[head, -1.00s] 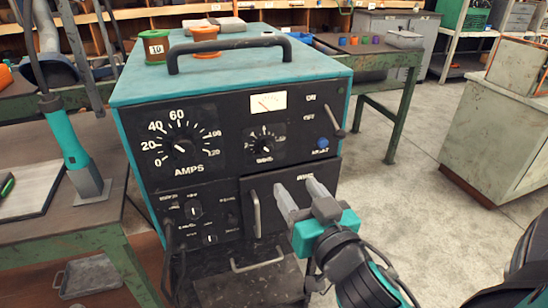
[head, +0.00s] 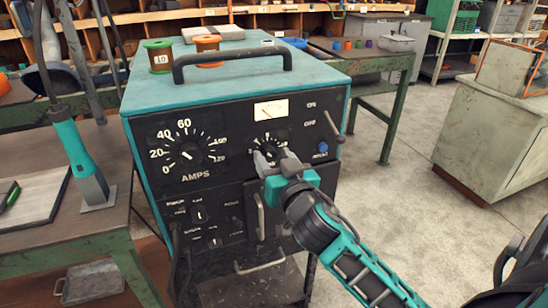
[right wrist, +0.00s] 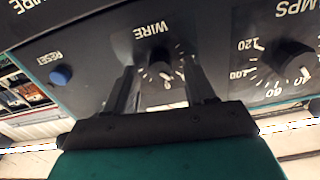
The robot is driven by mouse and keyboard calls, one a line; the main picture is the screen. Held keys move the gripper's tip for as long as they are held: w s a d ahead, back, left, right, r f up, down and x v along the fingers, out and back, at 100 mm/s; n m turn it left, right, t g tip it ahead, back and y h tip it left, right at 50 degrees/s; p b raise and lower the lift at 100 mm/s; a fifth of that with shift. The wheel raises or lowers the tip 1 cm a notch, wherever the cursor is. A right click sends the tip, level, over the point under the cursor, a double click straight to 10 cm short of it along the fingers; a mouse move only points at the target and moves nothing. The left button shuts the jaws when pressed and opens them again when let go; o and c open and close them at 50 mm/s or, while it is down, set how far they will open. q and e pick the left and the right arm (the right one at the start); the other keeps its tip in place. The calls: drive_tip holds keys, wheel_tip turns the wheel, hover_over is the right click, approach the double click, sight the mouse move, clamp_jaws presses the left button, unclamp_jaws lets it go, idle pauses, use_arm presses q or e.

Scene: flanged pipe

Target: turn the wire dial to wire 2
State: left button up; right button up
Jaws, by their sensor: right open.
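The wire dial (head: 266,139) is a small black knob with white marks on the front of the teal and black welding machine (head: 236,189). In the head view my right gripper (head: 266,160) is in front of it and hides most of it. In the right wrist view, upside down, the wire dial (right wrist: 160,73) shows between the two open fingers (right wrist: 163,82), one on each side, with a gap to the knob. I cannot tell whether the fingertips reach past its face, nor which number it points to. My left gripper is not seen.
The larger amps dial (head: 188,155) is left of the wire dial. A blue reset button (head: 322,148) and a lever (head: 337,127) are on its right. A handle (head: 232,62) and two spools (head: 160,56) are on top.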

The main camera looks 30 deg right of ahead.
drive_tip(key=shift+w, duration=0.15)
clamp_jaws()
idle(0.5)
